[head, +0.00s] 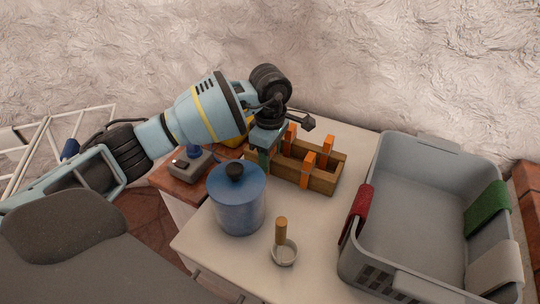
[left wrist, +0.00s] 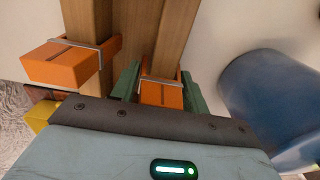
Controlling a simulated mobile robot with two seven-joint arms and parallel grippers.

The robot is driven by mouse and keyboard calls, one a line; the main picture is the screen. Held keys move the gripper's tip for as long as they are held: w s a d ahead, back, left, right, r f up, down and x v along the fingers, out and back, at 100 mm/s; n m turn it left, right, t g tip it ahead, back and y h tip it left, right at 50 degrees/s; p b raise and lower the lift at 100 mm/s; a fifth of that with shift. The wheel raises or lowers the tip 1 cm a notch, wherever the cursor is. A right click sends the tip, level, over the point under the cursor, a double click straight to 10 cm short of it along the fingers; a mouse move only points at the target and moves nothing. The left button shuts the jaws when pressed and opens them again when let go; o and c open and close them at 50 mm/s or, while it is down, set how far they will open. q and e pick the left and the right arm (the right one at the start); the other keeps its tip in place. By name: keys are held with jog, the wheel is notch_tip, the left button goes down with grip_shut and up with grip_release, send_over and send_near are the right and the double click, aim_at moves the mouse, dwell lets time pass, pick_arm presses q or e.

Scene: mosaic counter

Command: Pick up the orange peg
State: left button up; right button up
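Several orange pegs are clipped upright on the rails of a wooden rack (head: 318,182). In the head view one orange peg (head: 309,162) is on the near rail, with others (head: 327,147) behind it. My left gripper (head: 264,158) points down at the rack's left end. In the left wrist view its green fingers (left wrist: 162,88) stand on either side of an orange peg (left wrist: 161,95) that is on a rail. The fingers look open around it; any contact is hard to judge. A second orange peg (left wrist: 62,65) sits to the left. My right gripper is not in view.
A blue lidded canister (head: 237,200) stands close in front of the rack. A small cup with a wooden-handled tool (head: 284,254) is nearer me. A grey basket (head: 420,210) with coloured cloths fills the right. A grey device (head: 192,165) lies left.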

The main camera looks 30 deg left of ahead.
pick_arm(q)
jog(key=shift+c, duration=0.9)
jog(key=shift+r, duration=0.1)
